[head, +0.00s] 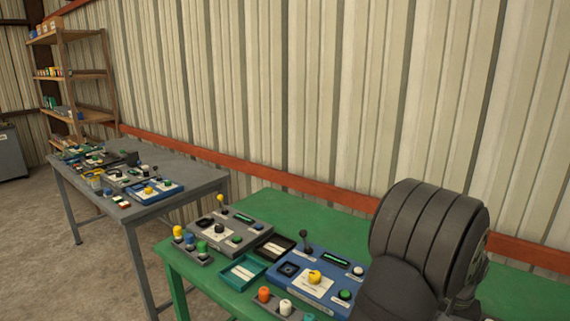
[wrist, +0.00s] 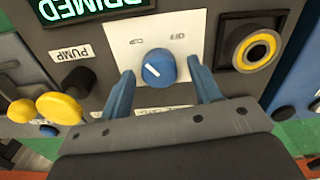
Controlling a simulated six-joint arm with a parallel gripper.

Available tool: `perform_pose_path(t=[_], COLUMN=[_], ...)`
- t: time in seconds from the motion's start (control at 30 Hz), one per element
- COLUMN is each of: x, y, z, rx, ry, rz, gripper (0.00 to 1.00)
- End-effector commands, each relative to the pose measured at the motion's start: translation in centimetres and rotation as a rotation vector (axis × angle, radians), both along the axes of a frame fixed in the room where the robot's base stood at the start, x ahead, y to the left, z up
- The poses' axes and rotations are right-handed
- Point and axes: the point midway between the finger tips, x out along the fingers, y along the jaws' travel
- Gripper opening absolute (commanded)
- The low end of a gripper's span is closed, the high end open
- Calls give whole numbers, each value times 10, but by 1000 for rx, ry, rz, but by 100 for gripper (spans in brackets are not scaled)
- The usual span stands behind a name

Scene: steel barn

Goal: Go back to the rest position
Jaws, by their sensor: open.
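In the wrist view, my gripper (wrist: 160,76) is open, with one blue finger on each side of a round blue knob (wrist: 158,69). Gaps show between the knob and both fingers, so it is not gripped. The knob has a white pointer line and sits on a white plate (wrist: 180,38) of a dark grey panel (wrist: 92,76). In the head view, part of my dark arm fills the lower right; my gripper and this knob do not show there.
In the wrist view, a lit green display (wrist: 95,10) reads PRIMED, a PUMP label (wrist: 71,50) is below, and a yellow-ringed button (wrist: 254,50) is right. Yellow knobs (wrist: 58,107) stand left. The head view shows a green table (head: 262,206) with control boxes and a grey table (head: 190,170).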

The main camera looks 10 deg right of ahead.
Motion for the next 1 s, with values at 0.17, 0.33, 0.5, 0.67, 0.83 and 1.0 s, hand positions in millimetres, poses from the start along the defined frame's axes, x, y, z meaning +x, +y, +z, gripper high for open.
perform_pose_path(t=[0.17, 0.33, 0.5, 0.67, 0.83, 1.0], x=[0, -1, -1, -1, -2, -2], y=[0, -1, -1, -1, -1, -1], z=[0, 0, 0, 0, 0, 0], rx=[1, 1, 1, 1, 1, 1], ry=[1, 0, 0, 0, 0, 0], rz=[-141, -278, -415, -543, -678, -815], gripper=[57, 57, 57, 57, 57, 57])
